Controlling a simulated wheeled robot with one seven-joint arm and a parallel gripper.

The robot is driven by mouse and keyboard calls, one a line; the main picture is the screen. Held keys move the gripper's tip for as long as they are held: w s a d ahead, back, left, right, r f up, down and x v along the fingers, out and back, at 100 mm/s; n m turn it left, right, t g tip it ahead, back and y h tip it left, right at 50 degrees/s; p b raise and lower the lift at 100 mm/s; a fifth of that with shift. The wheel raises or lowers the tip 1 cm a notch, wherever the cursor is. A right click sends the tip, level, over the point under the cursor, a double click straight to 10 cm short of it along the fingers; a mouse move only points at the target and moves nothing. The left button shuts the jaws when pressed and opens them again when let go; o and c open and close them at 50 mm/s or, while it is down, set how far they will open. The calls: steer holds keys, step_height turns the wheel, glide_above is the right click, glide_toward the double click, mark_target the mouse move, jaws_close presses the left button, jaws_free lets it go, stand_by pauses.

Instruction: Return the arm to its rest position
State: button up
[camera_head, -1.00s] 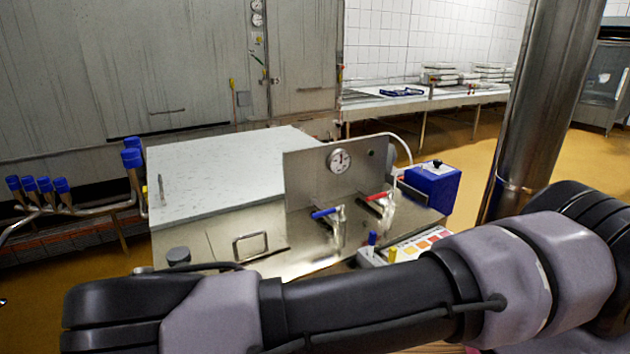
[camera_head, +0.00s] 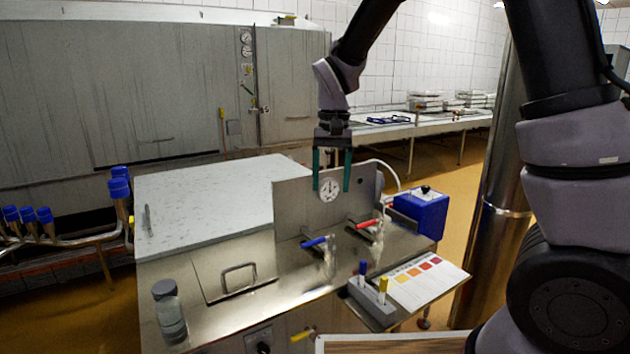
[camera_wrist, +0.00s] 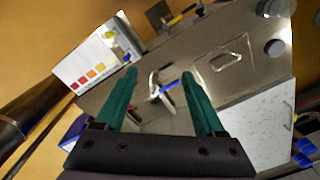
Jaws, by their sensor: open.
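My gripper (camera_head: 332,178) is raised in front of the steel panel with the round gauge (camera_head: 329,190). Its two green fingers point down and stand apart, with nothing between them. In the wrist view my gripper (camera_wrist: 160,75) also shows spread fingers, with the steel bench top and a blue-handled tap (camera_wrist: 165,86) beyond them. In the head view my arm rises at the right and bends over to the gripper.
Below the gripper, the steel bench bears a blue-handled tap (camera_head: 315,242), a red-handled tap (camera_head: 367,224), a colour chart (camera_head: 428,277), a holder with blue and yellow pens (camera_head: 372,302) and a jar (camera_head: 169,312). A blue box (camera_head: 421,212) stands behind. A steel column (camera_head: 495,200) stands right.

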steer(key=s+d+r+m+t+y, duration=0.2)
steer(key=s+d+r+t, duration=0.15)
steer(key=d+r, duration=0.8)
steer(key=s+d+r+m+t, duration=0.1)
steer(key=s+d+r+t, duration=0.3)
steer(key=s+d, duration=0.5)
steer(key=shift+s+d+r, duration=0.3)
steer(key=shift+s+r, duration=0.3)
steer(key=shift+s, duration=0.55)
